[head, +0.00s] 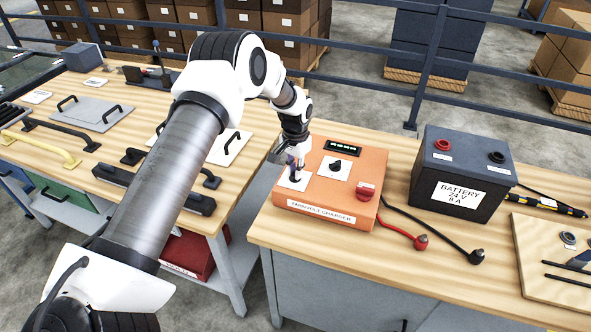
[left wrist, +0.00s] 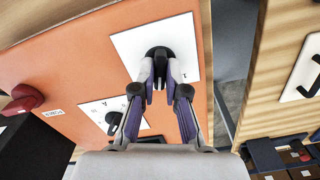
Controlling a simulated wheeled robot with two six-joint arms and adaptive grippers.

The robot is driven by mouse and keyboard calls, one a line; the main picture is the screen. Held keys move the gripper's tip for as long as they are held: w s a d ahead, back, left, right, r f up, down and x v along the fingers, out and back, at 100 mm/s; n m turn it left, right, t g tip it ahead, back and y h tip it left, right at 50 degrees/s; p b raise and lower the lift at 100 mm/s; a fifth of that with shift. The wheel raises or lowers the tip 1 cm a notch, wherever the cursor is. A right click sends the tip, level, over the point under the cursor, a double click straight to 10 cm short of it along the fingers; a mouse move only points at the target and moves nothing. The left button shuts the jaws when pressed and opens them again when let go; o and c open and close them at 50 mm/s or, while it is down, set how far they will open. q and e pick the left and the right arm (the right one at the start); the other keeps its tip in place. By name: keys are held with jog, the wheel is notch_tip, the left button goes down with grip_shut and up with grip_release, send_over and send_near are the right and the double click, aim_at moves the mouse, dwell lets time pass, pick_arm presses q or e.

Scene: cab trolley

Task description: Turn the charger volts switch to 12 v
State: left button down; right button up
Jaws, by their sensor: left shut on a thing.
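The orange charger (head: 330,193) stands on the right-hand bench; its top also fills much of the left wrist view (left wrist: 60,65). My left gripper (head: 297,168) is over the charger's left white plate. In the left wrist view, its fingers (left wrist: 160,88) are shut on a black knob (left wrist: 158,54) on a white plate (left wrist: 185,35). Its setting is not readable, as the fingers hide most markings. A second black knob (head: 336,165) sits on the middle plate, marked A in the left wrist view. A red power switch (head: 366,189) is at the right. My right gripper is not in view.
A dark battery (head: 459,180) labelled 24 V 8 A stands right of the charger. Red and black clamps (head: 421,242) on cables lie in front of it. A wooden board (head: 545,255) is at the far right. The left bench (head: 80,95) holds handles and panels.

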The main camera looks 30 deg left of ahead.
pick_arm(q)
jog(key=n, duration=0.4)
jog(key=shift+s, duration=0.1)
jog(key=shift+f+n+p, duration=0.1)
jog(key=shift+n+p, duration=0.2)
jog(key=shift+n, duration=2.5)
jog(key=c, duration=1.2)
grip_release()
jog(key=shift+a, duration=0.1)
notch_tip(320, 180, up, 12)
